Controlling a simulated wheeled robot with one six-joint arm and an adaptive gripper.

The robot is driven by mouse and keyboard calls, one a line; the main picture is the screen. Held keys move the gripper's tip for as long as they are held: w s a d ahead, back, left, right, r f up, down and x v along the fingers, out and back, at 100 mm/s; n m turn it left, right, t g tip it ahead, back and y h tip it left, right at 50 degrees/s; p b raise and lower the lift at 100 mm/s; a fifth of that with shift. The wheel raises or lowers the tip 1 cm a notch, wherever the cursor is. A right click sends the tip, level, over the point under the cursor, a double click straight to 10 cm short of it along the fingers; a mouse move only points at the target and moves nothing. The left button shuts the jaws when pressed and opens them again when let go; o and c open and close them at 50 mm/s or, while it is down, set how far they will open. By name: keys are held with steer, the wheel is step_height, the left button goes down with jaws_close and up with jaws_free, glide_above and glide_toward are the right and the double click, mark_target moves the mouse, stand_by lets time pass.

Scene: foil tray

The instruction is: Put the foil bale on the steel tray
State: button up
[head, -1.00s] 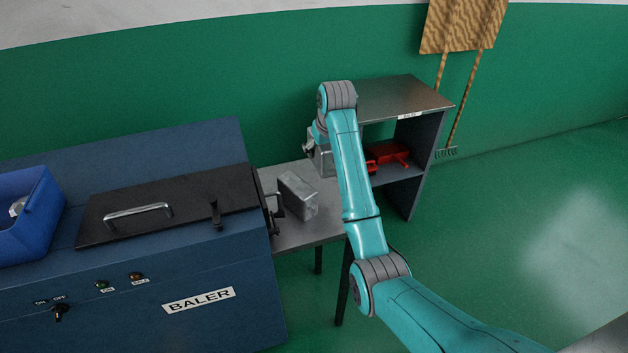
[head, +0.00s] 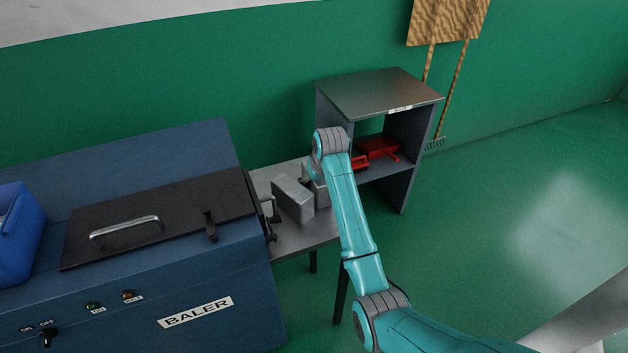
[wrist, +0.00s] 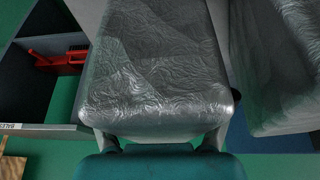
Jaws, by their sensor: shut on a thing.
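My gripper (wrist: 158,143) is shut on a silver foil bale (wrist: 155,70), which fills the middle of the wrist view. In the head view, a grey part of this held bale (head: 322,194) shows low behind my arm. A second foil bale (head: 293,198) stands to its left on the grey steel tray (head: 300,238), beside the baler. This second bale also shows at the right of the wrist view (wrist: 275,60), with a narrow gap between the two. My arm hides most of the gripper and the held bale's base, so I cannot tell whether it touches the tray.
The blue baler (head: 150,270), with a black lid, stands left of the tray. A labelled shelf unit (head: 380,92) stands behind and right, with a red tool (head: 376,149) on its shelf. A blue bin (head: 20,235) is at far left.

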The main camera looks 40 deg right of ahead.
steer(key=o, duration=1.4)
steer(key=shift+f, duration=0.1)
step_height(320, 180, up, 11)
glide_above(319, 188)
steer(key=w+d, duration=0.2)
steer(key=d, duration=0.1)
steer(key=shift+s, duration=0.1)
